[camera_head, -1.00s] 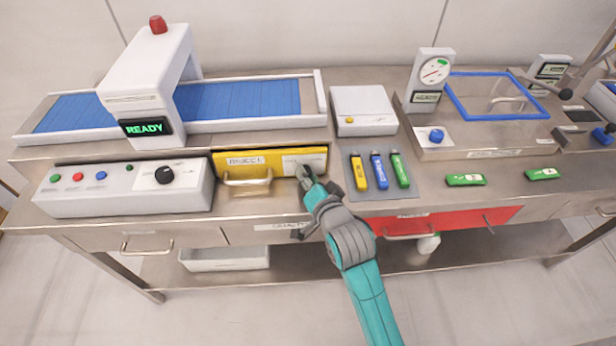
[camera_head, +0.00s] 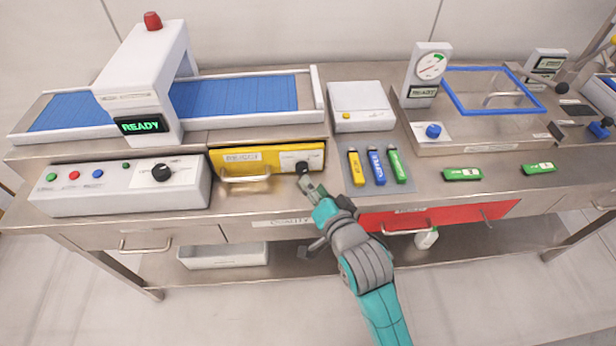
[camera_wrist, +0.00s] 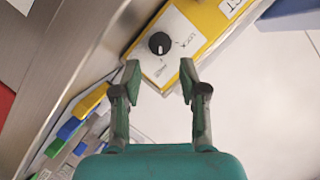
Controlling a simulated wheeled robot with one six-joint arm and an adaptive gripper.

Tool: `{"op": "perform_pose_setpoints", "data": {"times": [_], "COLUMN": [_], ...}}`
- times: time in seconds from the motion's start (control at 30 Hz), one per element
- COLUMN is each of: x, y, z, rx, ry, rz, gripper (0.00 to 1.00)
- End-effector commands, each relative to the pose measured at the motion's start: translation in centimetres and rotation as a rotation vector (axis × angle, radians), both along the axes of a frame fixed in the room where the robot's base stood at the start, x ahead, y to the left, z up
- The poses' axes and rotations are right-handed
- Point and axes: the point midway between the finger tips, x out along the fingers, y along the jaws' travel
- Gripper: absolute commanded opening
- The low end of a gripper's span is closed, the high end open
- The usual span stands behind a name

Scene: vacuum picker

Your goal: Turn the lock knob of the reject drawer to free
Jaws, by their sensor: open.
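The yellow reject drawer (camera_head: 271,172) is closed under the conveyor in the head view, with its lock knob (camera_head: 302,166) on a white plate at its right end. In the wrist view the black knob (camera_wrist: 159,43) sits just beyond my open fingertips, with word labels beside it. A pale mark shows on the knob's near side; I cannot tell for sure which label it points at. My gripper (camera_wrist: 160,72) is open and empty, and the knob lies beyond the gap between the fingers. In the head view my gripper (camera_head: 306,186) is just in front of the drawer.
A grey mat with yellow, blue and green tools (camera_head: 375,167) lies right of the knob. A control box (camera_head: 120,187) stands left of the drawer. A red drawer (camera_head: 440,216) is below right. A white scale (camera_head: 360,107) sits behind the mat.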

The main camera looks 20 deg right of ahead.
Motion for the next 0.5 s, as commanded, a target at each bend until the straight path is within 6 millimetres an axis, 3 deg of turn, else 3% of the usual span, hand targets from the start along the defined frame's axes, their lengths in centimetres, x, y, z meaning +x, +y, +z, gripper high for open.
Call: {"op": "perform_pose_setpoints", "data": {"times": [0.2, 0.5], "x": [-3.6, -5.5], "y": [0.1, 0.1], "z": [0.9, 1.5], "rx": [-0.001, 0.0], "ry": [0.002, 0.001], "rz": [0.0, 0.0], "gripper": [0.43, 0.43]}}
